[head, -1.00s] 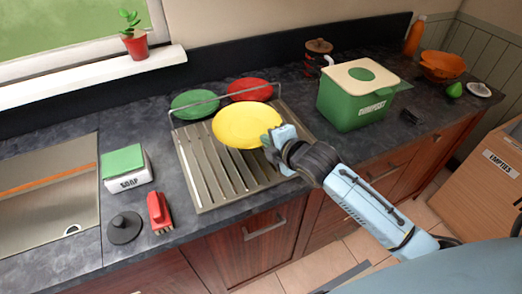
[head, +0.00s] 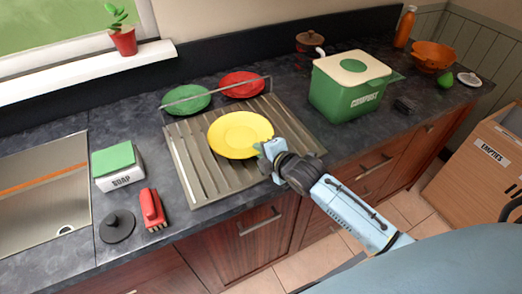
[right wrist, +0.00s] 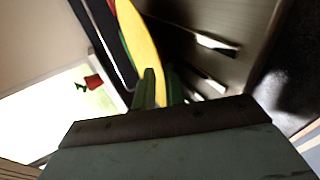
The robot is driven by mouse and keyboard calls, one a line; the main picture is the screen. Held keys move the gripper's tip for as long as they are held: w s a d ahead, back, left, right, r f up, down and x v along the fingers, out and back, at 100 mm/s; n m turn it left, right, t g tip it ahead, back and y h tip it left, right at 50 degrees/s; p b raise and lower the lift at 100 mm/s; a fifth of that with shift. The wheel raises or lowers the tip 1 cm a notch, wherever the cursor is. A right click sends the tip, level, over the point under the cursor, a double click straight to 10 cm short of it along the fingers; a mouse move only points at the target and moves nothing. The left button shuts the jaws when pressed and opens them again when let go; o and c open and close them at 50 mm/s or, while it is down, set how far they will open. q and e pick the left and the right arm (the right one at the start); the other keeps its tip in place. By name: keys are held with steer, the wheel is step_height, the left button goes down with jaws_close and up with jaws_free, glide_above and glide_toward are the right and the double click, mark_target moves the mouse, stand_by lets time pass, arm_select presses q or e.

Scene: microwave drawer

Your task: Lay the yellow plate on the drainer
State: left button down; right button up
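The yellow plate (head: 238,135) is over the middle of the ribbed metal drainer (head: 205,185), roughly flat in the head view. I cannot tell whether its underside touches the ribs. My right gripper (head: 265,158) is at the plate's near right edge. In the right wrist view the yellow plate (right wrist: 138,42) shows edge-on, running down between the two green fingers (right wrist: 160,88), which are closed on its rim. My left gripper is in neither view.
A green plate (head: 186,99) and a red plate (head: 242,84) are at the drainer's back, by a thin wire rail. A green compost bin (head: 345,95) stands right of the drainer. Soap box (head: 118,168), red brush (head: 152,208) and dark plug (head: 117,226) are to the left.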

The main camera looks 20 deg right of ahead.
steer(key=shift+r, duration=0.15)
steer(key=v, duration=1.2)
steer(key=shift+p, duration=0.45)
